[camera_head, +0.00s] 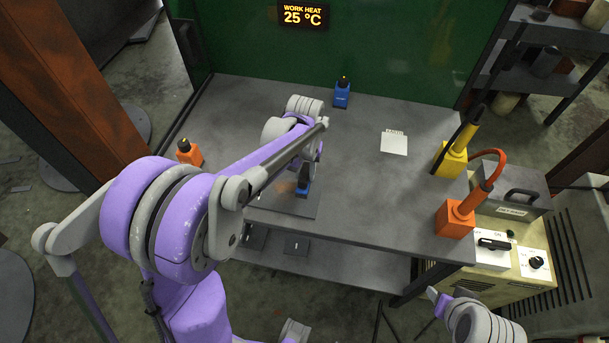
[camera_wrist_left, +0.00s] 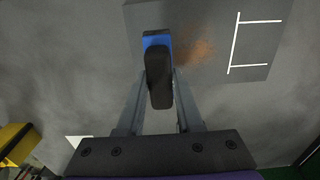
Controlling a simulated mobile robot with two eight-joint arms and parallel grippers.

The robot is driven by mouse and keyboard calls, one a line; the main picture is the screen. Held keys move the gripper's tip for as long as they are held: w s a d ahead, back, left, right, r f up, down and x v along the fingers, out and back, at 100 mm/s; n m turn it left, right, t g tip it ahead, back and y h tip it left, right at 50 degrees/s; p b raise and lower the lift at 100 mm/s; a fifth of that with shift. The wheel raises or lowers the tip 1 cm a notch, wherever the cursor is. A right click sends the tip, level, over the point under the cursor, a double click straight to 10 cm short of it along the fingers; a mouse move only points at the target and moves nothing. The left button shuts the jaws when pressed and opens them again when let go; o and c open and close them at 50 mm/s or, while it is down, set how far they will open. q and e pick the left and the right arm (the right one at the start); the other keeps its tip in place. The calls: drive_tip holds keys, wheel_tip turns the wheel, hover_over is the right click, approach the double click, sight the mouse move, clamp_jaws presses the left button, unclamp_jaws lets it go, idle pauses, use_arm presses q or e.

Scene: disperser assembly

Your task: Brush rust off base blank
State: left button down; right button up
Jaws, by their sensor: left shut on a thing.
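The base blank (camera_wrist_left: 220,70) is a flat dark grey plate on the workbench, with an orange-brown rust patch (camera_wrist_left: 197,50) and white line marks to the right of it in the left wrist view. In the head view the blank (camera_head: 302,208) lies near the bench's front edge, partly hidden by my left arm. My left gripper (camera_wrist_left: 160,88) is shut on a brush with a black handle (camera_wrist_left: 159,75) and a blue head (camera_wrist_left: 156,40). The brush (camera_head: 303,187) is over the blank, right beside the rust patch; I cannot tell whether it touches. My right gripper is not clearly seen.
On the workbench (camera_head: 375,195) stand an orange block (camera_head: 188,153), a blue block (camera_head: 342,96), a yellow tool holder (camera_head: 452,160) and an orange holder (camera_head: 456,219). A white card (camera_head: 394,143) lies at centre right. A beige machine (camera_head: 510,258) stands at the right.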

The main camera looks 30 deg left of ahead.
sight(306, 172)
use_arm(q)
wheel_tip(306, 172, up, 3)
drive_tip(key=shift+w+d+f+p, duration=0.1)
drive_tip(key=shift+d+p, duration=0.05)
drive_tip(key=shift+p, duration=0.45)
drive_tip(key=shift+r+p, duration=0.35)
drive_tip(key=shift+r, duration=0.5)
use_arm(e)
wheel_tip(306, 172, up, 3)
drive_tip(key=shift+w+d+f, duration=0.1)
drive_tip(key=shift+d, duration=0.05)
